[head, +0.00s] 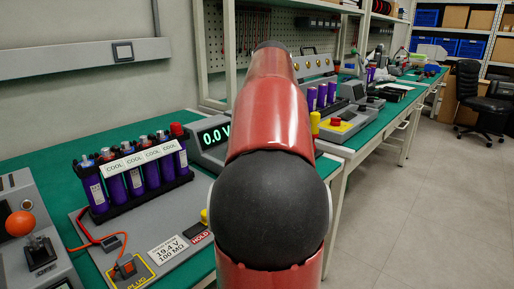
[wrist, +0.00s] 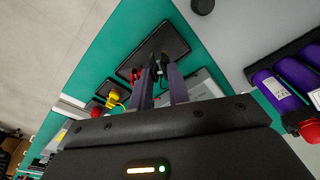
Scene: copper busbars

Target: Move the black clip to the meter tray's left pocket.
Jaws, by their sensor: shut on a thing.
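My gripper (wrist: 160,72) is shut on the black clip (wrist: 157,60) in the wrist view, with the clip between the two fingertips. The clip is small and dark, and its outline is hard to make out against the dark tray (wrist: 175,38) beyond it. Fingertips and clip overlap the tray in the picture; I cannot tell whether the clip touches it. The tray's pockets are not clear. A red piece (wrist: 135,75) shows at the tray's near left edge. In the head view my arm hides gripper, clip and tray. The meter (head: 213,136) there reads 0.0 V.
A rack of purple cells (head: 135,175) stands on a grey board left of my arm in the head view; purple cells (wrist: 285,90) also show right in the wrist view. A yellow knob (wrist: 115,97) is near the tray. Green bench (wrist: 105,50) is bare left of the tray.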

